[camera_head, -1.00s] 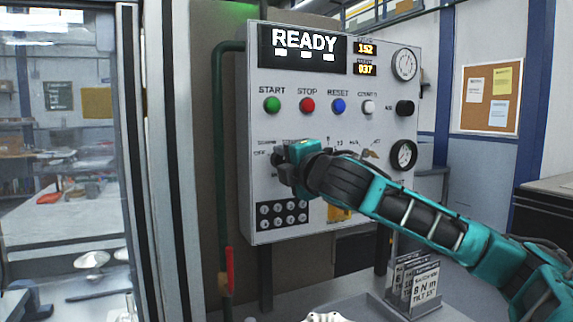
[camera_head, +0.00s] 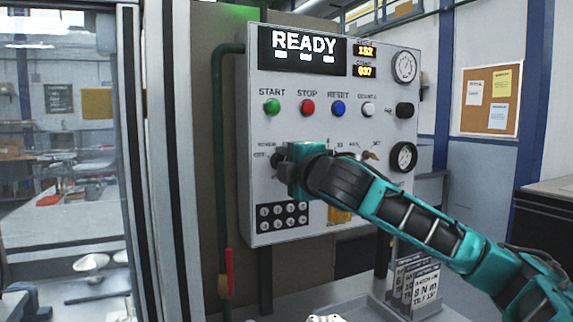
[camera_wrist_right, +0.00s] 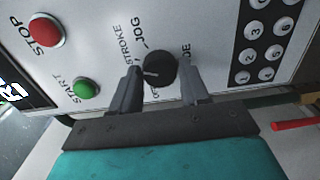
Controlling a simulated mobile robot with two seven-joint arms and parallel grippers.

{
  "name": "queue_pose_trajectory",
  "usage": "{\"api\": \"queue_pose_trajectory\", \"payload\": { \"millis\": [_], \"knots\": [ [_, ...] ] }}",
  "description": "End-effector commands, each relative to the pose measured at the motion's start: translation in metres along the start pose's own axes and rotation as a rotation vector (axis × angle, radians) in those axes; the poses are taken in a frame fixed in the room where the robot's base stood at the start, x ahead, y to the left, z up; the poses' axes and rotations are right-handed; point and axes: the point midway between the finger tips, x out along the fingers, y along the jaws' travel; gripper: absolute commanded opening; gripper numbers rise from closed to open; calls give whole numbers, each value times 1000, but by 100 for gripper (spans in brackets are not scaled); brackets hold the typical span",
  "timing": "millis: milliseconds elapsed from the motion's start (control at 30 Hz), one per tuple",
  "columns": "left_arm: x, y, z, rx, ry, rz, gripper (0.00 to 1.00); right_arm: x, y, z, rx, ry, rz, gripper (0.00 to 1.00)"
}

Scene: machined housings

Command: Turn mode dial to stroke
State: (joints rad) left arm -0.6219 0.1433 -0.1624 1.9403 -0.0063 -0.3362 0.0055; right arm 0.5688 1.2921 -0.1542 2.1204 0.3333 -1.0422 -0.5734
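The control panel (camera_head: 330,85) stands upright in the head view, with its screen reading READY. The black round mode dial (camera_wrist_right: 160,69) shows in the right wrist view, with STROKE, JOG and OFF labels around it. A pale pointer line on the dial faces the left side in that view, but I cannot tell exactly which label it meets. My right gripper (camera_wrist_right: 162,85) has one finger on each side of the dial, with narrow gaps visible. In the head view my right gripper (camera_head: 284,170) covers most of the dial. My left gripper is not in view.
START (camera_head: 272,107), STOP (camera_head: 307,106) and RESET (camera_head: 338,108) buttons sit above the dial. A black keypad (camera_head: 283,216) lies just below it. A red lever (camera_head: 229,270) stands at the panel's lower left. Small sign cards (camera_head: 420,283) stand on the table.

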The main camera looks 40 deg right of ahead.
Motion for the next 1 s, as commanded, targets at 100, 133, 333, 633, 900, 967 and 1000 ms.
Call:
{"api": "queue_pose_trajectory", "payload": {
  "millis": [100, 133, 333, 633, 900, 967, 1000],
  "knots": [
    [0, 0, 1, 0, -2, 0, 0, 0, 0, 0, -1, 0, 0, 57],
    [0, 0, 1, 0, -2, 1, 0, 0, 0, 0, -1, 0, 0, 60],
    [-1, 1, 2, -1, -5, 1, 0, 0, 0, 0, -1, 0, 0, 67],
    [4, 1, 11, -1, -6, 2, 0, -13, -3, 1, -4, -1, 1, 67],
    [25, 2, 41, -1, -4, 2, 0, -52, -8, 0, -8, 0, 2, 67],
    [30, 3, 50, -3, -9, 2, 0, -60, -7, 0, -2, 0, 4, 67],
    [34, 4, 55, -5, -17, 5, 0, -65, -7, 0, 1, 0, 4, 67]
  ]
}}
